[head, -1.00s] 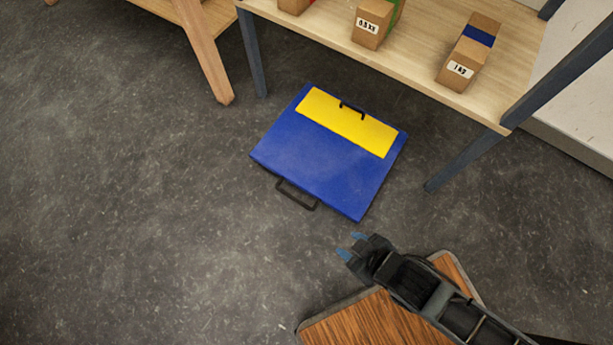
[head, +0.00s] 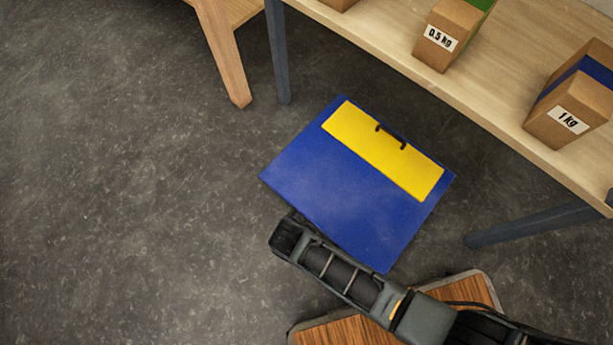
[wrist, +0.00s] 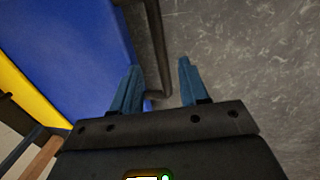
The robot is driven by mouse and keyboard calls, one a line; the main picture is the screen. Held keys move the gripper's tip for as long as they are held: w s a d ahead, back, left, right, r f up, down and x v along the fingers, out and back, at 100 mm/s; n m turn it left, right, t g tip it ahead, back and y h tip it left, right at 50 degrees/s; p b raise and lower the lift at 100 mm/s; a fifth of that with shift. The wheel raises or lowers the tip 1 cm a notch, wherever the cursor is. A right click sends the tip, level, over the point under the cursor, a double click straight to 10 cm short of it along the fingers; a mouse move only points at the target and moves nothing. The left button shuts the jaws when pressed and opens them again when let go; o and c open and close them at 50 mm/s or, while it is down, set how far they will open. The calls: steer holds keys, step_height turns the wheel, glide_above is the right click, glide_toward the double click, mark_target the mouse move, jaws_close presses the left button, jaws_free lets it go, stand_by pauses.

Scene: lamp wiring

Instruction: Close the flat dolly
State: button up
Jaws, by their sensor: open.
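The flat dolly is a blue board (head: 345,190) with a yellow panel (head: 383,150) along its far side, lying on the floor. A small black handle (head: 391,135) sits on the yellow panel. My gripper (wrist: 158,85) is at the board's near edge, its two blue fingers apart. In the wrist view, a dark bar handle (wrist: 157,50) beside the blue edge reaches down into the space between the fingertips, nearer the left finger. I cannot tell if it touches. In the head view my arm hides this handle and the fingertips.
A wooden table (head: 470,90) with dark legs stands just beyond the dolly and bears boxes, including a 0.5 kg box (head: 447,35) and a 1 kg box (head: 572,100). Another wooden leg (head: 222,50) stands at the upper left. The floor at left is clear.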

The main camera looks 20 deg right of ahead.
steer(key=f, duration=0.1)
steer(key=f+b, duration=0.1)
steer(key=f, duration=0.1)
steer(key=f+b, duration=0.1)
steer(key=f, duration=0.1)
steer(key=shift+w+d, duration=0.25)
steer(key=shift+d, duration=0.15)
steer(key=shift+c, duration=0.4)
jaws_close()
